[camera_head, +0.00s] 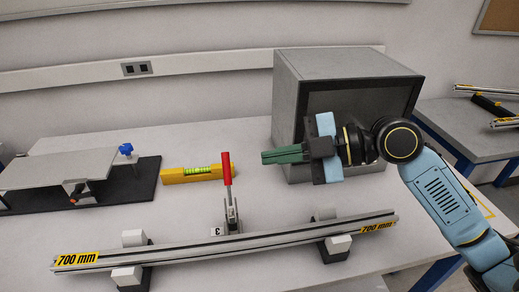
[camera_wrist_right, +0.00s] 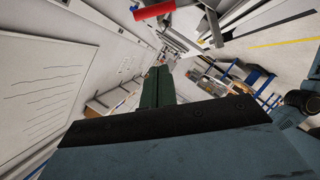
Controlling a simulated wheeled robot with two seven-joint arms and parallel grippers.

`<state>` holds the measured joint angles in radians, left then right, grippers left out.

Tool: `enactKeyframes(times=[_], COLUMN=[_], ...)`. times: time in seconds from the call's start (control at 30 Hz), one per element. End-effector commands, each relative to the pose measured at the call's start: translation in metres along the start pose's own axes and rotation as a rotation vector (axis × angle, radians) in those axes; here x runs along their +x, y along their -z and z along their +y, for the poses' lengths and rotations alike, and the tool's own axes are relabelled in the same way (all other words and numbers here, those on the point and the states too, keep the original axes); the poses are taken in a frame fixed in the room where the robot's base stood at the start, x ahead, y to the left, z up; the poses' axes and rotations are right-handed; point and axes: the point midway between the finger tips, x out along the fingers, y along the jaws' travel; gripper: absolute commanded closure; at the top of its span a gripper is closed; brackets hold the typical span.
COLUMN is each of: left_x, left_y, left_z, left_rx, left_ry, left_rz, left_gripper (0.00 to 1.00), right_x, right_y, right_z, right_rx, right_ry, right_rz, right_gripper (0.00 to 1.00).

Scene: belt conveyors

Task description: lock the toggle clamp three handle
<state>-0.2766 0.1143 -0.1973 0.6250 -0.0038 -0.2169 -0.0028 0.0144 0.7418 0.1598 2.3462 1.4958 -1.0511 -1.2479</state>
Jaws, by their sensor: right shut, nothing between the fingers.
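The toggle clamp three (camera_head: 232,214) stands at the back edge of the rail, beside a small tag with a 3. Its red handle (camera_head: 226,168) points nearly straight up. The red handle also shows at the top of the right wrist view (camera_wrist_right: 153,10). My right gripper (camera_head: 264,157) comes in from the right, level, with green fingers shut and empty. It is to the right of the red handle and apart from it. The fingers also show in the right wrist view (camera_wrist_right: 158,76). My left gripper is not in view.
A silver rail (camera_head: 280,232) marked 700 mm rests on white and dark supports across the table. A yellow spirit level (camera_head: 191,174) lies behind it. A dark plate with a grey fixture (camera_head: 60,170) is at left. A large grey box (camera_head: 345,65) stands behind my right gripper.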

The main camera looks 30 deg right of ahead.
Motion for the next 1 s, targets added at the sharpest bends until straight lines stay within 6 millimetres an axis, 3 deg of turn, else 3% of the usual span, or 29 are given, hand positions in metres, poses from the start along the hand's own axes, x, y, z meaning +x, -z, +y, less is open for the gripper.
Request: enactKeyframes(times=[0.1,0.2,0.43,0.57,0.7,1.0], left_x=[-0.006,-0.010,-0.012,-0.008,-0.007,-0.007], left_y=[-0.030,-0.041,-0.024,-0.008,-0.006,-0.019], left_z=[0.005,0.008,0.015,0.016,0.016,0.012], left_rx=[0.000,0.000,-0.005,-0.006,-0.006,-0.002], left_ry=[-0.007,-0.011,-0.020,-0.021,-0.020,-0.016], left_rz=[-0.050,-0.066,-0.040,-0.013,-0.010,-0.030], left_gripper=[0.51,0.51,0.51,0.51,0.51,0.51], right_x=[0.020,0.041,0.089,0.093,0.096,0.097], right_y=[0.002,0.003,0.002,-0.021,-0.034,-0.039], right_z=[0.001,0.002,0.001,-0.001,-0.001,-0.001], right_rx=[0.002,0.001,0.004,0.007,0.004,0.001], right_ry=[-0.002,-0.002,-0.001,0.000,0.001,0.001], right_rz=[0.005,0.007,0.005,-0.002,-0.001,-0.001], right_gripper=[1.00,1.00,1.00,1.00,1.00,1.00])
